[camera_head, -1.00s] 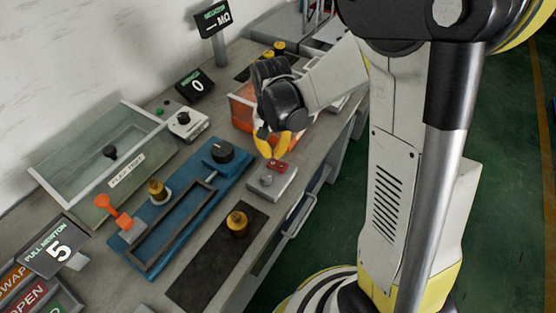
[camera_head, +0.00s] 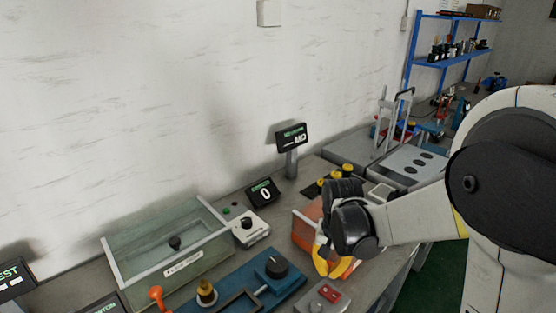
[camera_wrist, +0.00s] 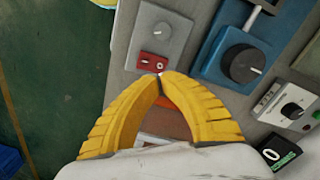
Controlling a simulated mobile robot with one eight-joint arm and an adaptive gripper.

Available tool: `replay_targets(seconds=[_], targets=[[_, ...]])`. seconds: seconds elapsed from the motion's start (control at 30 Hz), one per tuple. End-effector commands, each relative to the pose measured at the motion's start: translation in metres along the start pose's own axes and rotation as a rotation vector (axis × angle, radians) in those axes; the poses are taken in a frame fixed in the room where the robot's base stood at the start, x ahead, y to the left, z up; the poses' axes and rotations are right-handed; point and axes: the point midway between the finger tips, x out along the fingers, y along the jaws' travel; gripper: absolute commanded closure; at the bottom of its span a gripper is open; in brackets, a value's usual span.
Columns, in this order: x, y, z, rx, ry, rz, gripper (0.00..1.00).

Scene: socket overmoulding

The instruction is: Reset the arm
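My gripper (camera_head: 336,276) hangs above the workbench, in front of the orange bin (camera_head: 305,232) and above the small grey box with a red switch panel (camera_head: 325,298). In the wrist view my gripper (camera_wrist: 160,75) has its two yellow fingers meeting at the tips, with no object visible between them. The grey box (camera_wrist: 160,35) lies beyond the tips there. My arm reaches in from the right.
A blue fixture (camera_head: 240,285) with a black knob (camera_head: 276,266) stands left of my gripper. A clear-lidded case (camera_head: 165,250), a white control box (camera_head: 247,230) and display screens (camera_head: 263,193) stand farther left and back. Green floor (camera_head: 430,285) shows at right.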

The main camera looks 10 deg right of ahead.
Motion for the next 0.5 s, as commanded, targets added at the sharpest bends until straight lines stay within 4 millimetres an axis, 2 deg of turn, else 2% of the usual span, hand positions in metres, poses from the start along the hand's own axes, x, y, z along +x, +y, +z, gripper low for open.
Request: replay_targets(seconds=[0.17,0.3,0.5], targets=[[-0.036,0.006,0.013,-0.053,0.073,-0.03,1.0],[-0.078,0.015,0.033,-0.13,0.184,-0.067,1.0],[-0.122,0.03,0.068,-0.246,0.355,-0.106,1.0]])
